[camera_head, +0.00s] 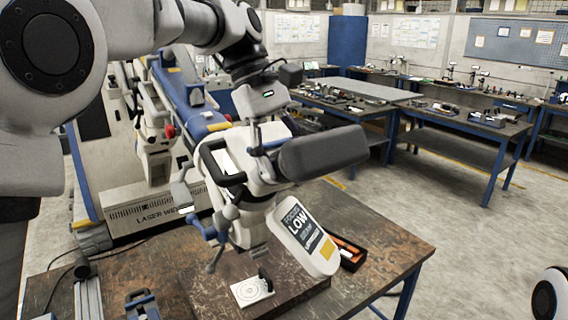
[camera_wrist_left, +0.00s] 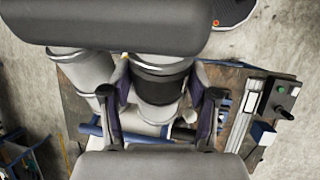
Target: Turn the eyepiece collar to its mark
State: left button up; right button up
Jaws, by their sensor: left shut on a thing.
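The microscope (camera_head: 252,232) stands over the workbench in the head view, with a white body, a dark grey padded part and blue-tipped handles. My left gripper (camera_wrist_left: 164,108) is shut on the eyepiece collar (camera_wrist_left: 160,82), a black band around a grey-white cylinder in the left wrist view. One dark finger lies on each side of it. In the head view my left gripper (camera_head: 258,138) is at the top of the microscope, and its fingertips and the collar are mostly hidden there. I cannot make out the mark. My right gripper is not in view.
A white plate reading "FOCUS LOW" (camera_head: 304,232) sticks out at the microscope's front. A card with rings (camera_head: 251,291) lies on the wooden block below. A dark tray (camera_head: 350,254) is to its right. The brown bench top (camera_head: 395,262) is clear at the right.

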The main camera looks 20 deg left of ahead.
pick_arm(q)
jog(key=t+h+b, duration=0.1)
jog(key=n+t+b, duration=0.1)
jog(key=b, duration=0.1)
jog(key=shift+s+f+t+h, duration=0.15)
jog(key=shift+s+t+h, duration=0.05)
jog(key=shift+t+h, duration=0.2)
jog(key=shift+a+n+t+h+b, duration=0.1)
jog(key=shift+n+t+h+b, duration=0.35)
jog(key=shift+t+b, duration=0.35)
jog(key=o, duration=0.9)
jog(key=shift+c, duration=0.2)
jog(key=shift+s+d+r, duration=0.2)
jog(key=shift+s+d, duration=0.05)
jog(key=shift+w+a+f, duration=0.1)
jog(key=shift+w+a, duration=0.05)
